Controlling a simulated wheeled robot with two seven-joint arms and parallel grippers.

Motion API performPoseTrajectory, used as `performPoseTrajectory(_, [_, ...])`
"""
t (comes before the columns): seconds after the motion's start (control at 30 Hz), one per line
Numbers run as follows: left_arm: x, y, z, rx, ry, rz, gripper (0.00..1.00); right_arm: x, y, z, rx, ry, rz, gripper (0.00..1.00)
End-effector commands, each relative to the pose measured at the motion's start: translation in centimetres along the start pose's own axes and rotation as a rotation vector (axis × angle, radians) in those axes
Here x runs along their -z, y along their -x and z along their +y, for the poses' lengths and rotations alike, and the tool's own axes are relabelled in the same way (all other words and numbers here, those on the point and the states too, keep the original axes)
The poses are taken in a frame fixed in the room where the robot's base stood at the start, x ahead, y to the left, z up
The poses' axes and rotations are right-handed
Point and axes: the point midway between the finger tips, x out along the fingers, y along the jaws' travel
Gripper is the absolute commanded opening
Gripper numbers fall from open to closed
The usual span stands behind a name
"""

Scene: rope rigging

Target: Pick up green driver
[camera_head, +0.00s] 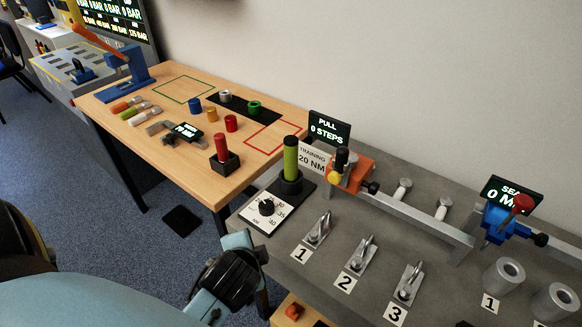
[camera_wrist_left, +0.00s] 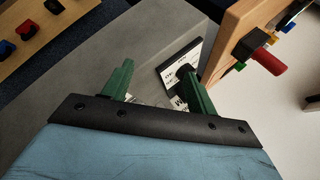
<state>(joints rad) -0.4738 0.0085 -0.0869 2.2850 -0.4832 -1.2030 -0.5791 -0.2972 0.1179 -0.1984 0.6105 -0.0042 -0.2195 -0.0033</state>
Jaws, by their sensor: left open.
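A dark plate with white labels (camera_wrist_left: 180,62) lies beyond the fingers. I cannot make out the driver in the wrist view. In the head view only my left arm shows, in front of the bench. My right gripper is not in view.
A wooden table (camera_head: 180,100) at the left holds coloured rings, handles and a red peg (camera_head: 222,147) in a black block. Metal hooks (camera_head: 318,230) numbered 1 to 3, an orange clamp (camera_head: 350,172) and a blue clamp (camera_head: 500,222) stand right of the driver.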

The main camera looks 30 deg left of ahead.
Motion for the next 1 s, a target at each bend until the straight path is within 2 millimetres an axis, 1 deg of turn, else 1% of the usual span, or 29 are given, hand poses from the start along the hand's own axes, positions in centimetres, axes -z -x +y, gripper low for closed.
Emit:
performPoseTrajectory(0.03, [0.5, -0.3, -1.4, 0.073, -0.092, -0.004, 0.58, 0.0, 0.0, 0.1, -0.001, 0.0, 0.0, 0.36])
performPoseTrajectory(0.07, [0.7, -0.5, -2.3, 0.121, -0.159, -0.011, 0.58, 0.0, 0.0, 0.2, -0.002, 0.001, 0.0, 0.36])
performPoseTrajectory(0.1, [1.1, -0.7, -3.5, 0.189, -0.262, -0.025, 0.58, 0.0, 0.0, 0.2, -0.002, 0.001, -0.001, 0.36])
performPoseTrajectory(0.17, [1.9, -0.9, -5.3, 0.296, -0.438, -0.059, 0.58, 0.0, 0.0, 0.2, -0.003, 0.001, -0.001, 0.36])
performPoseTrajectory(0.2, [2.6, -1.0, -6.5, 0.367, -0.57, -0.09, 0.58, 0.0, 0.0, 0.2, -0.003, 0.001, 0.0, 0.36])
performPoseTrajectory(0.27, [3.9, -1.0, -8.0, 0.468, -0.785, -0.148, 0.58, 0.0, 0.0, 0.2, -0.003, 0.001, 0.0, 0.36])
performPoseTrajectory(0.3, [4.8, -1.0, -8.8, 0.529, -0.929, -0.192, 0.58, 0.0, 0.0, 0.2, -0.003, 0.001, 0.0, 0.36])
performPoseTrajectory(0.4, [7.3, -0.7, -10.1, 0.649, -1.257, -0.302, 0.58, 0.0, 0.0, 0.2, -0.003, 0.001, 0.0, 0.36])
performPoseTrajectory(0.5, [9.5, -0.5, -10.6, 0.73, -1.515, -0.396, 0.58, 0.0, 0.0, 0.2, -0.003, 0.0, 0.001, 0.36])
performPoseTrajectory(0.53, [10.1, -0.4, -10.6, 0.748, -1.576, -0.419, 0.58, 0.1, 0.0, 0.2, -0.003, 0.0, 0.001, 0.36])
performPoseTrajectory(0.6, [11.1, -0.3, -10.7, 0.779, -1.688, -0.463, 0.58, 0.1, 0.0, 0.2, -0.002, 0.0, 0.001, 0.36])
performPoseTrajectory(0.7, [12.0, -0.5, -10.8, 0.802, -1.775, -0.497, 0.58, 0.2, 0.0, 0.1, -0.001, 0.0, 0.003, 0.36])
performPoseTrajectory(0.83, [12.8, -1.5, -12.1, 0.811, -1.801, -0.511, 0.58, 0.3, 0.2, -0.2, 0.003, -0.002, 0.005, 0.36])
performPoseTrajectory(1.0, [13.7, -3.8, -14.4, 0.809, -1.797, -0.51, 0.58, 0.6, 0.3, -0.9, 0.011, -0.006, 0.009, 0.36])
